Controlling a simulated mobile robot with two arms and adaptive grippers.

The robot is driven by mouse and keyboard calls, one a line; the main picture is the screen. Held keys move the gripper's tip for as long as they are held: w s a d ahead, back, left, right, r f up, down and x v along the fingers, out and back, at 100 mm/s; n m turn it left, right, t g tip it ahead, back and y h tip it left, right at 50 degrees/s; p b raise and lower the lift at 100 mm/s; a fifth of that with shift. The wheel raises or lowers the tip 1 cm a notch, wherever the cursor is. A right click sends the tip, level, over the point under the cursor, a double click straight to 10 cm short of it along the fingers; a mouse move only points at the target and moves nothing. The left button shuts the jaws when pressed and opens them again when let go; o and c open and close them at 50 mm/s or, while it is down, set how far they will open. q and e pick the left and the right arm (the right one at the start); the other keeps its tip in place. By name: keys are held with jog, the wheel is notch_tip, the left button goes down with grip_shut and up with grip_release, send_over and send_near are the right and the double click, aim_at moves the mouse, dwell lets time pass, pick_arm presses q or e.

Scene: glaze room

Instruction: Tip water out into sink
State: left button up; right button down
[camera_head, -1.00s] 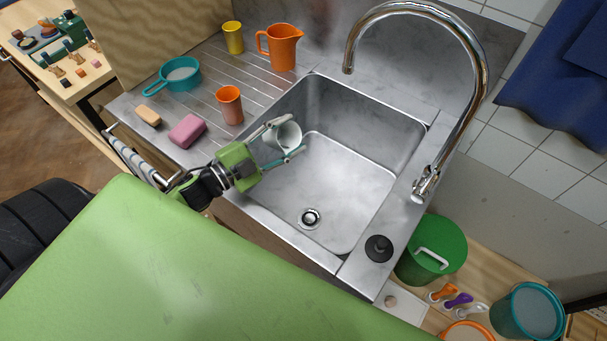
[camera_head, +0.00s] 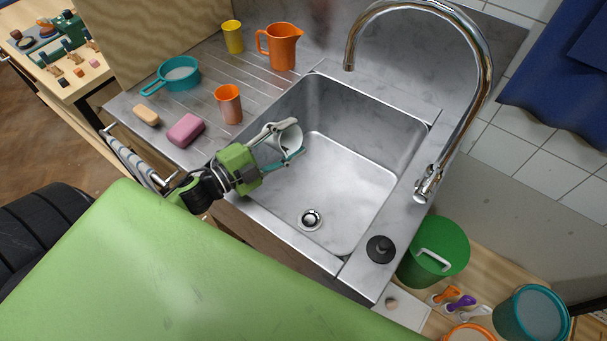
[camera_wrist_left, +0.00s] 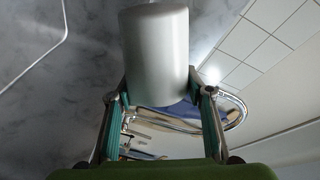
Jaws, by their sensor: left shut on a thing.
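A white cup (camera_head: 283,138) is held by my left gripper (camera_head: 292,140) over the left part of the steel sink (camera_head: 345,185). The gripper's two fingers are shut on the cup's sides. The cup is tilted in the head view; I cannot tell whether there is water in it, and no stream shows. In the left wrist view, the cup (camera_wrist_left: 155,55) is a plain pale cylinder beyond and between the fingers of the left gripper (camera_wrist_left: 162,100). The sink bottom looks empty, with a round drain (camera_head: 311,219). My right gripper is not in view.
A tall chrome tap (camera_head: 474,60) arches over the sink's right side. The drainboard at left holds an orange jug (camera_head: 281,48), orange cup (camera_head: 229,106), yellow cup (camera_head: 232,38), teal pan (camera_head: 178,73), pink sponge (camera_head: 186,130) and tan block (camera_head: 146,115).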

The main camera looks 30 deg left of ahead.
pick_arm(q)
jog(key=shift+d+r+m, duration=0.15)
jog(key=shift+d+m, duration=0.1)
jog(key=shift+m, duration=0.55)
jog(key=shift+d, duration=0.25)
jog(key=shift+s+d+f+m+b, duration=0.15)
jog(key=shift+d+f+m+b, duration=0.1)
jog(key=shift+f+m+b, duration=0.1)
jog(key=shift+w+d+f+m+b, duration=0.35)
jog(key=shift+d+m+b, duration=0.1)
jog(key=shift+d, duration=0.1)
jog(key=shift+w+r, duration=0.1)
jog(key=shift+s+m+y+p, duration=0.3)
jog(key=shift+m+y+p, duration=0.1)
jog(key=shift+m+p, duration=0.25)
dwell(0.4)
jog(key=shift+g, duration=0.3)
jog(key=shift+s+d+m+p, duration=0.15)
jog(key=shift+m+p, duration=0.15)
jog(key=shift+m, duration=0.45)
